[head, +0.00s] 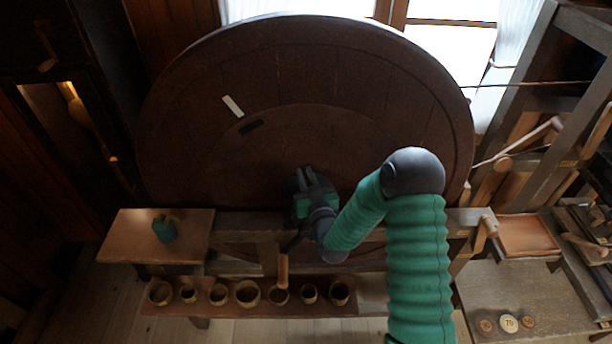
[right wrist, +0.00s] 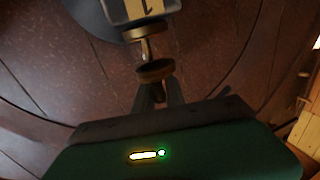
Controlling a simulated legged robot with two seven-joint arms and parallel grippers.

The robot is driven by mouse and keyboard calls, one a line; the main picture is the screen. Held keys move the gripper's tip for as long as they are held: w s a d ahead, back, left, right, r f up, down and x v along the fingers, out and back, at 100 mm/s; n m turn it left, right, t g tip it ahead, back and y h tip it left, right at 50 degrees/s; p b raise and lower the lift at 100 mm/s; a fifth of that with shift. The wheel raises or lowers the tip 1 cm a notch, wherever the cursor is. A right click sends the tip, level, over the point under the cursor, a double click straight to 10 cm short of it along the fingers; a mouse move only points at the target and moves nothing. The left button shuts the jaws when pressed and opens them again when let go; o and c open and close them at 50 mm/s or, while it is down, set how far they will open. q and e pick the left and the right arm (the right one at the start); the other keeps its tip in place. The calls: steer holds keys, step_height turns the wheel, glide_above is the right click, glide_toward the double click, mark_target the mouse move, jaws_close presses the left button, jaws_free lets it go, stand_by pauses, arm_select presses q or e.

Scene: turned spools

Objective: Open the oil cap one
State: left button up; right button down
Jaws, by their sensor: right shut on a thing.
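Beyond the fitting is a grey block with a yellow plate bearing a dark mark like a 1 (right wrist: 145,8). My right gripper (right wrist: 160,93) is shut on the oil cap, with its dark fingers at the cap's near side. In the head view my right gripper (head: 305,185) is at the lower middle of the big wheel and hides the cap. My left gripper is not in view.
A large dark round wheel (head: 210,120) fills the middle. A low bench (head: 180,311) with several small wooden cups stands below. A small green pot (head: 164,230) is on the left table (head: 128,240). Wooden frames and handles crowd the right side.

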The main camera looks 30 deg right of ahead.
steer(key=shift+w+a+f, duration=0.1)
steer(key=shift+w+a, duration=0.1)
steer(key=shift+a, duration=0.2)
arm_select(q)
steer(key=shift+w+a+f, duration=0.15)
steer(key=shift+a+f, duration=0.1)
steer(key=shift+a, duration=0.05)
